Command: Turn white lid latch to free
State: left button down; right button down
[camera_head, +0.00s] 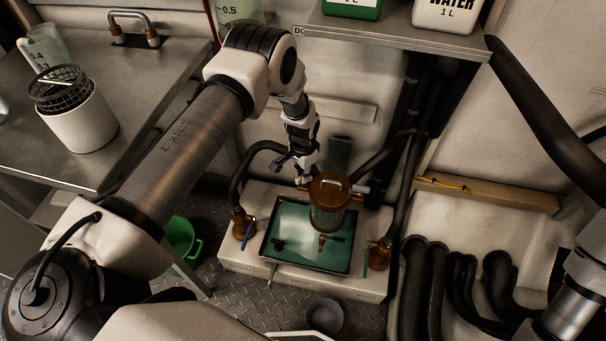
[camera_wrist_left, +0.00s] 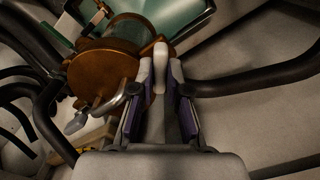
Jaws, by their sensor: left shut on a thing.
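A clear cylinder with a round brown lid (camera_head: 330,187) stands at the back of a green tray on the white chiller frame. In the left wrist view the brown lid (camera_wrist_left: 98,72) fills the upper left, with a curved metal handle (camera_wrist_left: 112,102) on it. My left gripper (camera_head: 303,180) is at the lid's back left edge. Its fingers (camera_wrist_left: 160,92) are shut on the white lid latch (camera_wrist_left: 160,66), a slim pale lever that stands up between them at the lid's edge. The latch's lower part is hidden by the fingers. My right gripper is out of view.
The green tray (camera_head: 282,251) holds small fittings. Brown fittings with black hoses (camera_head: 242,225) flank it. A shelf (camera_head: 395,35) with bottles overhangs behind. A white pot (camera_head: 80,120) stands on the left counter, and a green bucket (camera_head: 181,238) sits on the floor.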

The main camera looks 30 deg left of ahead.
pick_arm(q)
jog(key=n, duration=0.3)
jog(key=shift+n, duration=0.3)
jog(key=n, duration=0.4)
jog(key=shift+n, duration=0.3)
jog(key=c, duration=1.2)
grip_release()
jog(key=shift+o, duration=0.2)
notch_tip(320, 180, up, 12)
